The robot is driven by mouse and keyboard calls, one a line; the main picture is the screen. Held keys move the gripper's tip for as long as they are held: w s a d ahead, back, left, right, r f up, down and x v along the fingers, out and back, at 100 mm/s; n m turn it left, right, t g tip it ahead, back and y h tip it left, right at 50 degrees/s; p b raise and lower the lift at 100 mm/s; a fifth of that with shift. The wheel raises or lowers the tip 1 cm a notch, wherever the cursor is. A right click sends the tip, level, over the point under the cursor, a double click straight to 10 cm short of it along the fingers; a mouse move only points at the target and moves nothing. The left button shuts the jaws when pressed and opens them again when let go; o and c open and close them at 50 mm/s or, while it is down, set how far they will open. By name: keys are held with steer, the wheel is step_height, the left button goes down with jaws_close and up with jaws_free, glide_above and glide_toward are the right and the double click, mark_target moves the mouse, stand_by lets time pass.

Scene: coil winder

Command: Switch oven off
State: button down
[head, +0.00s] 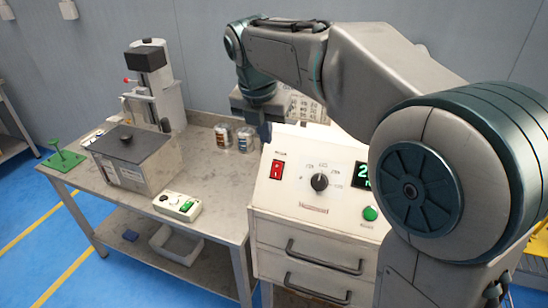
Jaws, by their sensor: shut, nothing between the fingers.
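The oven (281,207) is a white cabinet right of the metal table, with a sloped control panel on top. The panel has a red rocker switch (277,169) at left, a black dial (319,182) in the middle, a lit green display (361,175) and a green round button (370,213) at right. My arm partly covers the display. My gripper (264,133) points down above the panel's far left edge, behind the red switch and apart from it. It is shut and empty, small in this view.
The metal table (210,213) at left holds a grey box machine (135,160), a press-like device (153,85), a small control box (177,206), two cans (223,137) and a green stand (62,158). A grey box with printed labels (305,107) stands behind the oven.

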steer(key=shift+f, duration=0.1)
glide_toward(276, 168)
step_height(276, 168, down, 3)
steer(key=s, duration=0.2)
steer(key=shift+w+d+f+p, duration=0.15)
steer(key=shift+w+f+p, duration=0.4)
steer(key=shift+w+f, duration=0.55)
steer(key=shift+w+d+f, duration=0.15)
steer(key=shift+w+f, duration=0.25)
steer(key=shift+w+d+p, duration=0.15)
steer(key=shift+w+p, duration=0.1)
steer(key=shift+p, duration=0.15)
steer(key=shift+f, duration=0.1)
